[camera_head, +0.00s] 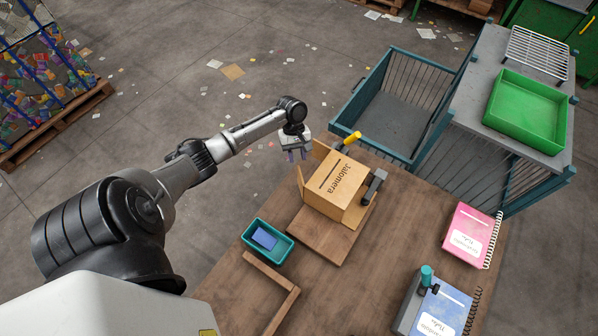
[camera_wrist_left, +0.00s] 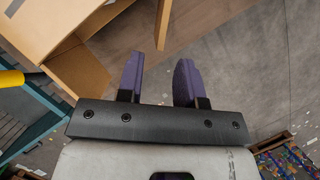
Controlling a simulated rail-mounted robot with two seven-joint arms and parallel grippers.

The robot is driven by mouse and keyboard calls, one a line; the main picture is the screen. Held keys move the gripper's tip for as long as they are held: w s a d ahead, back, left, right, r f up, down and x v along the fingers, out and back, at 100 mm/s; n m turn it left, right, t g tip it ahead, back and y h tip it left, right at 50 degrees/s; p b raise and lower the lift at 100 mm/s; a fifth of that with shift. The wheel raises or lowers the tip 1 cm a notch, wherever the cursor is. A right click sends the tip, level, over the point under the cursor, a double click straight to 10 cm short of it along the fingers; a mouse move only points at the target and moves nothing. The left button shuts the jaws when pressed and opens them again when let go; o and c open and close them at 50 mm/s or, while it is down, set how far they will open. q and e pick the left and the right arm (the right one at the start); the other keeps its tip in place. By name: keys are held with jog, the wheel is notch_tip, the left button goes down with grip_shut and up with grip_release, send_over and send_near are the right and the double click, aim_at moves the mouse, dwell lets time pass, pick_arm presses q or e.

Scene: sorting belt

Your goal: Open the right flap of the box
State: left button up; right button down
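The cardboard box (camera_head: 337,187), printed "Jalomera", rests on a wooden board on the table. One flap (camera_head: 300,186) sticks out at its left side and another (camera_head: 320,149) at its upper end; I cannot tell which is the right flap. My left gripper (camera_head: 297,155) hangs just beyond the box's upper left corner, close to these flaps. In the left wrist view the purple fingers (camera_wrist_left: 160,75) are apart with nothing between them. The box (camera_wrist_left: 62,30) fills the upper left there, with a flap edge near the left finger. My right gripper is out of view.
A yellow-handled tool (camera_head: 350,138) and a grey-black fixture (camera_head: 375,184) flank the box. A teal tray (camera_head: 267,242) with a blue item and a wooden L-shaped frame (camera_head: 272,285) stand in front. Pink (camera_head: 467,236) and blue (camera_head: 444,312) notebooks lie right. A barred cage (camera_head: 399,105) stands behind.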

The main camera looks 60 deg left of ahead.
aim_at(299, 172)
pick_arm(q)
jog(key=x, duration=0.7)
jog(key=shift+d+f, duration=0.1)
jog(key=shift+f, duration=0.1)
jog(key=shift+c, duration=0.5)
grip_shut()
